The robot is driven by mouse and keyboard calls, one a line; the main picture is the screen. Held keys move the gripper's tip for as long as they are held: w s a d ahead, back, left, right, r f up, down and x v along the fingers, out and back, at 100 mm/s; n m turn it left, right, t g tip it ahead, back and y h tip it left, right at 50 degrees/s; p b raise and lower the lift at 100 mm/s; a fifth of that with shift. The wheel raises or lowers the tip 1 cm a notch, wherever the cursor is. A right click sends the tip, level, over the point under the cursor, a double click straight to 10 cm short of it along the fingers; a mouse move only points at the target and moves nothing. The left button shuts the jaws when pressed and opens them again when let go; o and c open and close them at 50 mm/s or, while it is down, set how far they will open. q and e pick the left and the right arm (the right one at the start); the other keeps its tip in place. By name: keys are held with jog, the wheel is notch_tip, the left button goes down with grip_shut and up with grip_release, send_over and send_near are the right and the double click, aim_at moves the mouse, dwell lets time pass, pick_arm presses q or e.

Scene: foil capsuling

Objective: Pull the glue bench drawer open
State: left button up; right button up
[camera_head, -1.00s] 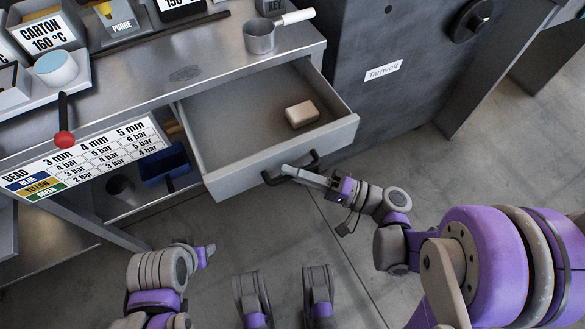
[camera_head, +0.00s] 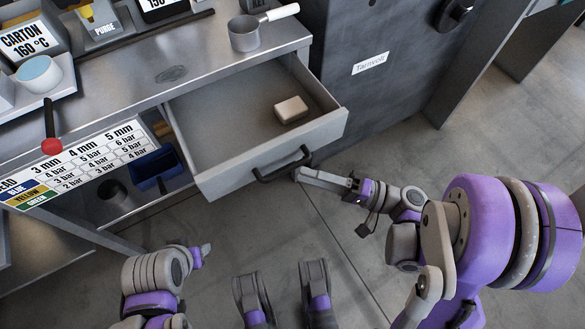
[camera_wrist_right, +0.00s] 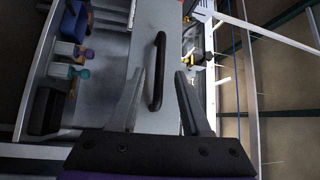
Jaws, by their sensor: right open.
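The glue bench drawer (camera_head: 207,174) is pulled out from under the steel worktop, and its inside shows in the head view. A pale block (camera_head: 291,109) lies in it near the right side. A black bar handle (camera_head: 281,166) is on its front; it also shows in the right wrist view (camera_wrist_right: 158,72). My right gripper (camera_head: 299,175) is just off the right end of the handle, open and empty. In the wrist view its fingers (camera_wrist_right: 160,95) are spread, apart from the handle. My left gripper (camera_head: 208,249) is low at the left, away from the drawer; its jaw state is unclear.
A metal pot (camera_head: 246,34) with a white handle stands on the worktop (camera_head: 200,72). A bead chart (camera_head: 78,165) and a red-knobbed lever (camera_head: 51,145) are at the left. A blue bin (camera_head: 157,168) is below. A grey cabinet (camera_head: 385,90) stands at right. The floor in front is clear.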

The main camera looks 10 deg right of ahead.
jog(key=v, duration=0.5)
jog(key=shift+a, duration=0.1)
dwell(0.4)
